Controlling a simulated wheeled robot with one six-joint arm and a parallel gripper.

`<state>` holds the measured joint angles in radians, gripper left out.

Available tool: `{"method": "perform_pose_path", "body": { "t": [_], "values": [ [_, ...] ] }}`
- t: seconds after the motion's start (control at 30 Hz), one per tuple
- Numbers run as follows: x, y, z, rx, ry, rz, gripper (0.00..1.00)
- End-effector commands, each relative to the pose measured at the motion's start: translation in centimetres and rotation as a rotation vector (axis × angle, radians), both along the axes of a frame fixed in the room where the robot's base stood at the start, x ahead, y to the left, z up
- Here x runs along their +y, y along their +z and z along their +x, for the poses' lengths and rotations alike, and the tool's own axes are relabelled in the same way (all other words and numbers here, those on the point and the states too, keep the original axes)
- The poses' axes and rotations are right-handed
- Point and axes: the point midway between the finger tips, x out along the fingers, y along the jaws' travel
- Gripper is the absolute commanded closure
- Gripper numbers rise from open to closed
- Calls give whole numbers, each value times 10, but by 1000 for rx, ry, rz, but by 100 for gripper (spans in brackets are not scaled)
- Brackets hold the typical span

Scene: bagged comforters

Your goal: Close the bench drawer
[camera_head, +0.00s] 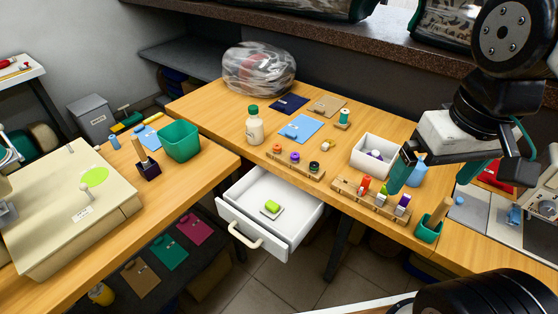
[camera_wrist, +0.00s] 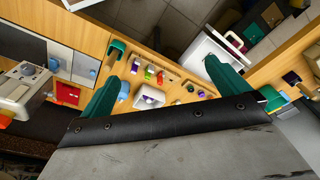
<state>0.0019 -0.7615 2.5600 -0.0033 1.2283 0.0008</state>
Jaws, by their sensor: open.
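The bench drawer (camera_head: 272,212) is white and stands pulled out from under the wooden bench (camera_head: 222,107), with a pale handle (camera_head: 245,236) on its front. A small green-topped item lies inside it. The drawer also shows in the wrist view (camera_wrist: 212,48), beyond the fingers at the upper right. My gripper (camera_head: 434,172) is open, with green fingers, above the right part of the bench and away from the drawer. In the wrist view its fingers (camera_wrist: 165,80) are spread wide, with nothing held between them.
A wooden rack with colored spools (camera_head: 370,200), a white bin (camera_head: 375,156) and a green cup (camera_head: 430,228) stand near my gripper. Floor shows in front of the drawer. A second table with a beige machine (camera_head: 65,208) stands left.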

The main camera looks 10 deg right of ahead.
Motion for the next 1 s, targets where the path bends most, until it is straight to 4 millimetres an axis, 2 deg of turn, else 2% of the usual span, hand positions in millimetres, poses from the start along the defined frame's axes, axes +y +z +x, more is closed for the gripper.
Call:
{"method": "perform_pose_path", "body": {
  "t": [0.33, 0.53, 0.7, 1.0],
  "values": [
    [0, 0, 0, 0, 0, 0, 0],
    [11, -4, 2, 24, 60, -1, 56],
    [48, -31, 11, 177, 256, -33, 100],
    [118, -91, 34, 390, 709, -278, 100]
  ]
}}
